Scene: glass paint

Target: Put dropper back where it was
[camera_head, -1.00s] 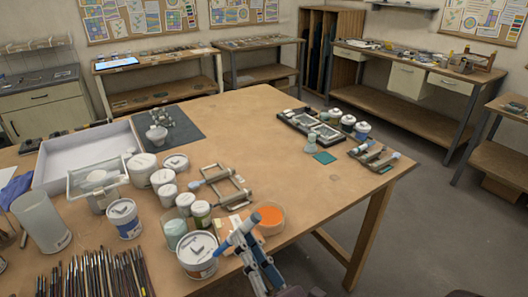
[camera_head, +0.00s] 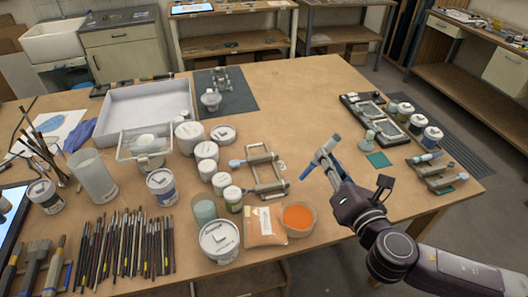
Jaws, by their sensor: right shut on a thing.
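My right gripper (camera_head: 328,166) is shut on a dropper (camera_head: 312,163), which has a blue end. It is over the table, right of the orange bowl. A metal stand (camera_head: 265,170) left of the gripper bears long pieces lying across it, one with a light-blue end. Another stand (camera_head: 440,178) at the table's right edge bears similar pieces, one with a blue end. I cannot tell from these frames which place the dropper came from. My left gripper is not in view.
An orange-filled bowl (camera_head: 299,218), an orange packet (camera_head: 266,226) and several white-lidded jars stand left of my right arm. A dark tray (camera_head: 375,120) with frames and several jars lies at the right. Bare tabletop (camera_head: 300,100) stretches behind the gripper.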

